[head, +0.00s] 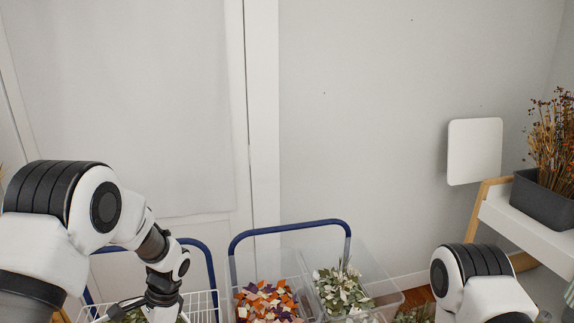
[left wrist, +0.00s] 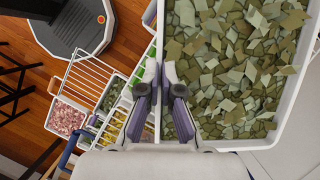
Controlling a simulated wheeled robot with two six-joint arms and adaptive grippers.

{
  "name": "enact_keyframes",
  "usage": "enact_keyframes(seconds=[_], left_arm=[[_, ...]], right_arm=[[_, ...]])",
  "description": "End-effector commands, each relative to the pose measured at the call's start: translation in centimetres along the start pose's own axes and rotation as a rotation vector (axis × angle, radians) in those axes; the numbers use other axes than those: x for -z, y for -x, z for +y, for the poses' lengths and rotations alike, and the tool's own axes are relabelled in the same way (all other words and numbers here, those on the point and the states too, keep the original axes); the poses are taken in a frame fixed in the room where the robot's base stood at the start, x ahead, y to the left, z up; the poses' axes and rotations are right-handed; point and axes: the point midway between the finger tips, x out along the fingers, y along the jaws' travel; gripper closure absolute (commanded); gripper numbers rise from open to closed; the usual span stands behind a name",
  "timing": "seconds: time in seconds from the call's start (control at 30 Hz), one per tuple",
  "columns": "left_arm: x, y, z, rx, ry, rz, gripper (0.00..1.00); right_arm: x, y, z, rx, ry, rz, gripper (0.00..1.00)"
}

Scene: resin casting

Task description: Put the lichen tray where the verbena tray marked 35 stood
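A white tray (left wrist: 168,45) full of olive and grey-green flakes, which look like lichen, fills the right of the left wrist view. My left gripper (left wrist: 160,76) straddles its left wall, one finger outside and one inside, and looks shut on it. In the head view my left arm reaches down at the lower left and its fingers are below the frame. My right arm shows at the lower right; its gripper is out of view. I can read no tray marked 35 and cannot tell which is verbena.
In the left wrist view a white wire rack (left wrist: 88,75) holds a tray of pink pieces (left wrist: 66,118) and a tray of yellow pieces (left wrist: 110,128). Clear bins with orange-purple petals (head: 266,300) and pale flowers (head: 342,290) stand by a blue handle (head: 290,229). A planter (head: 542,198) stands right.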

Motion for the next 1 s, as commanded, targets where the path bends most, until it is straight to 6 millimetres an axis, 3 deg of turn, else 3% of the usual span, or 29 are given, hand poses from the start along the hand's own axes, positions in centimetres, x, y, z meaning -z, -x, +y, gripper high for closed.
enact_keyframes(seconds=[0.2, 0.47, 0.73, 1.0], left_arm=[[2.9, -0.1, 4.2, -0.172, 0.414, 0.001, 1.0], [5.8, 0.4, 7.9, -0.303, 0.731, 0.003, 1.0], [7.3, -3.2, 8.0, -0.307, 0.741, 0.004, 1.0], [9.4, -8.2, 7.9, -0.306, 0.738, 0.004, 1.0]], right_arm=[[0.0, 0.0, 0.0, 0.0, 0.0, 0.0, 0.6], [0.0, 0.0, 0.0, 0.0, 0.0, 0.0, 0.6], [0.0, -3.9, 0.0, 0.0, 0.0, 0.0, 0.6], [0.0, -9.3, 0.1, 0.0, 0.0, 0.0, 0.6]])
